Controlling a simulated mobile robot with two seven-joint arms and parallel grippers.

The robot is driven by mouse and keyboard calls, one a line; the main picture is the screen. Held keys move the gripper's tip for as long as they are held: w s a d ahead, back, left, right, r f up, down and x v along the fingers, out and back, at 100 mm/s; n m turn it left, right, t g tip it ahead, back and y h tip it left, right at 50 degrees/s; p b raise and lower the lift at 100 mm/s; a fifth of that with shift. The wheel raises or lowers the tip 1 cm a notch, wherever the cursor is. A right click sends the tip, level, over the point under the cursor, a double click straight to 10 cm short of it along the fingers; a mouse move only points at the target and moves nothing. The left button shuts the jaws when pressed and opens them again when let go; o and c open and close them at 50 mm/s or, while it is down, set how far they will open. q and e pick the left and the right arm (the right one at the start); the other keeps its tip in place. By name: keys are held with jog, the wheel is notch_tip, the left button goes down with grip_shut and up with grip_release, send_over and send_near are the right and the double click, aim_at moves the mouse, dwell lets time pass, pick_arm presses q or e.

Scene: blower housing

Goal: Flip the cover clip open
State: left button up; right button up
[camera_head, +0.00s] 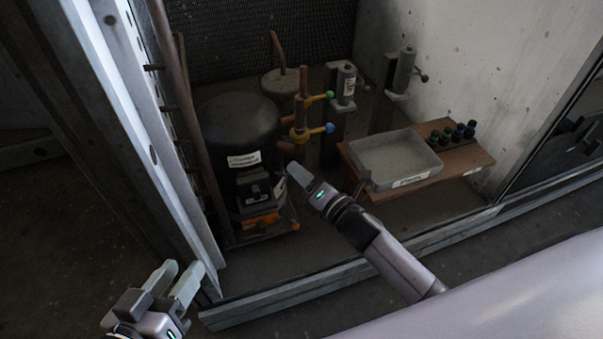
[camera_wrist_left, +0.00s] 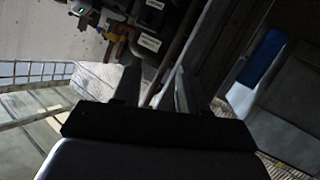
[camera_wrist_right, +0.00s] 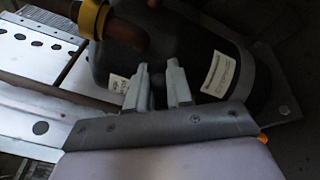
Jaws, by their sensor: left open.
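The black compressor (camera_head: 240,128) stands left of centre in the bay. A dark cover box (camera_head: 254,188) with a small white label sits low on its front, above an orange part (camera_head: 262,220). I cannot make out the cover clip clearly. My right gripper (camera_head: 298,174) is just right of the box, its fingers pointing up-left. In the right wrist view, its fingers (camera_wrist_right: 157,84) are apart in front of the black housing (camera_wrist_right: 190,45), with dark shapes behind the gap; no grip shows. My left gripper (camera_head: 177,279) is open and empty outside the bay, at lower left.
A labelled grey tray (camera_head: 394,160) stands on a brown shelf (camera_head: 470,155) with several dark caps. Copper pipes with yellow and blue valves (camera_head: 303,130) rise beside the compressor. A metal post (camera_head: 150,150) borders the left, and a sill (camera_head: 290,300) runs along the front.

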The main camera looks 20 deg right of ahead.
grip_shut()
jog(key=shift+w+d+r+n+g+y, duration=0.1)
jog(key=shift+w+n+g+y, duration=0.2)
jog(key=shift+n+y, duration=0.35)
pick_arm(q)
jog(key=shift+s+a+m+t+b, duration=0.25)
jog(key=shift+a+b, duration=0.3)
jog(key=shift+b, duration=0.35)
pick_arm(e)
jog(key=shift+w+n+g+y, duration=0.4)
jog(key=shift+n+g+y, duration=0.45)
jog(key=shift+y, duration=0.4)
jog(key=shift+w+n+g+y, duration=0.4)
jog(key=shift+n+g+y, duration=0.4)
jog(key=shift+y, duration=0.4)
jog(key=o, duration=0.6)
grip_release()
pick_arm(q)
jog(key=shift+w+f, duration=0.1)
jog(key=shift+f, duration=0.05)
jog(key=shift+w, duration=0.1)
